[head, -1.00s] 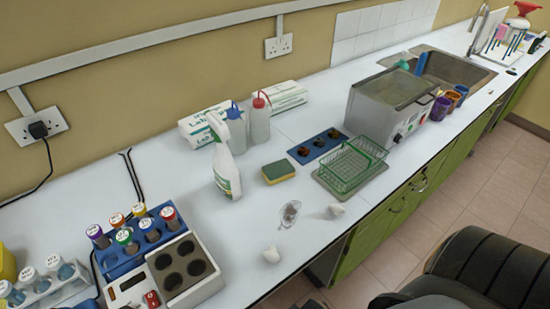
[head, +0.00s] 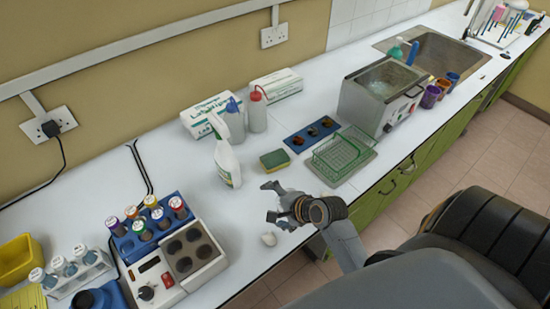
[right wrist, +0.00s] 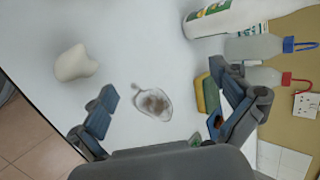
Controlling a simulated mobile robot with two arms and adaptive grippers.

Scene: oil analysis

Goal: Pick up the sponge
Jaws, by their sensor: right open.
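The sponge (head: 274,159), yellow with a green layer, lies flat on the white worktop, right of the spray bottle (head: 228,160). My right gripper (head: 270,200) is open and empty, on the near side of the sponge and apart from it in the head view. In the right wrist view the sponge (right wrist: 207,93) shows beside the right-hand finger, which hides part of it. My left gripper is not in view.
A white cup (head: 269,239) stands near the front edge; it also shows in the right wrist view (right wrist: 74,63). A green wire rack (head: 340,152) and blue holder (head: 311,132) stand right of the sponge. Wash bottles (head: 256,112) stand behind. A tube rack (head: 150,235) is at left.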

